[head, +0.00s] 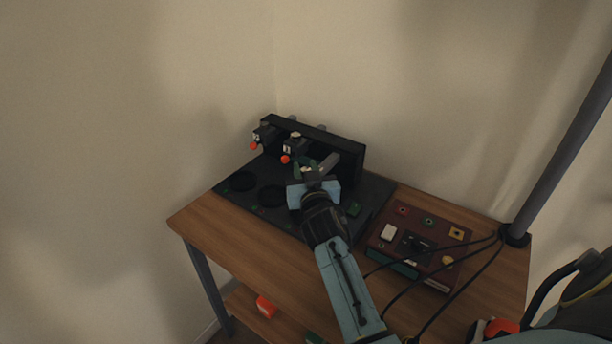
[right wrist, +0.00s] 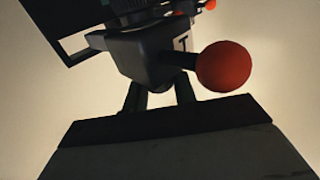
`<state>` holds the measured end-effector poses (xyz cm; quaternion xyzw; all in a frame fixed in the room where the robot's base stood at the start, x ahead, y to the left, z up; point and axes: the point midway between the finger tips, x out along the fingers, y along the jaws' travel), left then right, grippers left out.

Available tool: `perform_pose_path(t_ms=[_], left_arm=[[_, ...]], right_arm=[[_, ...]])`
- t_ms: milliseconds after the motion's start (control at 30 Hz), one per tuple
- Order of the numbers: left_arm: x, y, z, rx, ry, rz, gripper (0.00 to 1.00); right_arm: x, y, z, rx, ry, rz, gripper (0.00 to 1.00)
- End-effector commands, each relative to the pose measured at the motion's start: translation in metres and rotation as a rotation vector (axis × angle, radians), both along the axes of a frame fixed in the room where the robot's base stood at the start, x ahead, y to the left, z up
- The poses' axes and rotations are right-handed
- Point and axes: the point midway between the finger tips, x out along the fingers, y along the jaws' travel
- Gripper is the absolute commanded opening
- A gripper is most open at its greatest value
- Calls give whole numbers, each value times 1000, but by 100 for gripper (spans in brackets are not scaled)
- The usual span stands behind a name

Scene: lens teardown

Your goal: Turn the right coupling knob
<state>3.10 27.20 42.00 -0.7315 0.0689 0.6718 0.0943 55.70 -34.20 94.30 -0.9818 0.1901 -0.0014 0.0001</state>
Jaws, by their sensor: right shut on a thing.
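The right coupling knob (right wrist: 135,50) fills the upper middle of the right wrist view. It is a dark block marked "T", with a red ball (right wrist: 223,66) on a short stem to its right. My right gripper (right wrist: 158,92) reaches up to the knob with both dark fingers and is shut on it; the exact contact is partly hidden. In the head view my right gripper (head: 315,172) is at the right part of the black rack (head: 350,150) and covers the knob there. My left gripper is not seen.
Two similar knobs with red balls, one left (head: 254,145) and one middle (head: 286,159), sit left of my gripper. A dark red control box (head: 385,250) with cables stands on the wooden table (head: 225,245) at right. The table's front left is clear.

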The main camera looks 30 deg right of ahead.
Motion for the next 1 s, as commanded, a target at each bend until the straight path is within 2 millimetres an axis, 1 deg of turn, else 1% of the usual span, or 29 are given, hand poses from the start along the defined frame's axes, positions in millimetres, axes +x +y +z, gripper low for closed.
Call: perform_pose_path(t_ms=[33,200,400,433,567,867,1000], left_arm=[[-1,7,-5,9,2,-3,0],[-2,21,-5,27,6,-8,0],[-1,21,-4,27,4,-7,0],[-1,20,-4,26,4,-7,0],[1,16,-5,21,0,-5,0],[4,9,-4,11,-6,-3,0],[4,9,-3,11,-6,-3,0]], right_arm=[[0,1,-1,4,-3,-12,4],[0,0,0,0,2,-27,4],[0,0,0,0,2,-26,4],[0,0,0,0,2,-26,29],[0,0,0,0,2,-26,46],[-1,0,0,0,3,-26,47],[-12,5,-1,2,3,-25,47]])
